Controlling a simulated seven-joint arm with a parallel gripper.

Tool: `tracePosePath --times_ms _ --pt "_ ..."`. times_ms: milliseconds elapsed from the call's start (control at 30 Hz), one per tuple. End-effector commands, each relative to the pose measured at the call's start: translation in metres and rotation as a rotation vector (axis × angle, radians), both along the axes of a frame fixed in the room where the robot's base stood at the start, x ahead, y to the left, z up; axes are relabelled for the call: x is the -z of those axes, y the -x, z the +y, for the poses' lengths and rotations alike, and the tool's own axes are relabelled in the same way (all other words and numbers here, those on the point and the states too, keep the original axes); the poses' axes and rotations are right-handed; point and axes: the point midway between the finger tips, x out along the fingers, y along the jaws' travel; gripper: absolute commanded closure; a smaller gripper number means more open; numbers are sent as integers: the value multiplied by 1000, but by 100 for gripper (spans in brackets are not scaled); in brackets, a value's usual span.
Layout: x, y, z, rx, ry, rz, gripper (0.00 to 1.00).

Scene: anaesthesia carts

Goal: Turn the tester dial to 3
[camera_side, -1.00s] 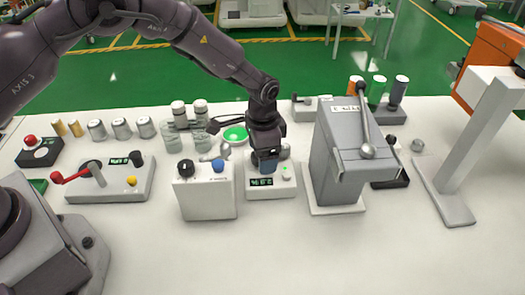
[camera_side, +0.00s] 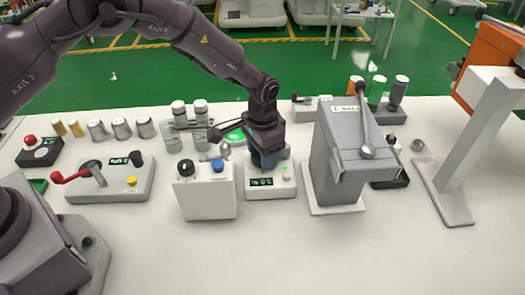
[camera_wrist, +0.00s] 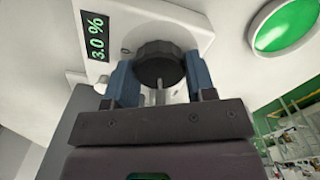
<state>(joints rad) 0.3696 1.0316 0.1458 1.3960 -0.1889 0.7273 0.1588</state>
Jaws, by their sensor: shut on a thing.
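The tester is a low white box with a black display, in front of my gripper in the side view (camera_side: 285,189). Its display reads 3.0 % in the wrist view (camera_wrist: 95,36). The dial (camera_wrist: 158,62) is a dark ribbed knob on top of the tester. My gripper (camera_wrist: 158,82) has its two blue fingers on either side of the dial, shut on it. In the side view my gripper (camera_side: 265,163) points down onto the tester and hides the dial.
A white box with black and blue knobs (camera_side: 206,200) stands close on the left. A tall grey press with a lever (camera_side: 335,150) stands close on the right. A green disc (camera_side: 233,133) lies behind. The front of the table is clear.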

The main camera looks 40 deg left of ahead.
Motion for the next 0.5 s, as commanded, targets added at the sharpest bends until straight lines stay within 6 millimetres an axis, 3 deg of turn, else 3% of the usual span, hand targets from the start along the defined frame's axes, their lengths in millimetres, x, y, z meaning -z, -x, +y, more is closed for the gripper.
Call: tracePosePath --times_ms 100,133,233,500 --pt "-1 0 0 2 -1 0 73" --pt "-1 0 0 2 -1 0 47" --pt "-1 0 0 3 -1 0 24" --pt "-1 0 0 3 0 0 24"
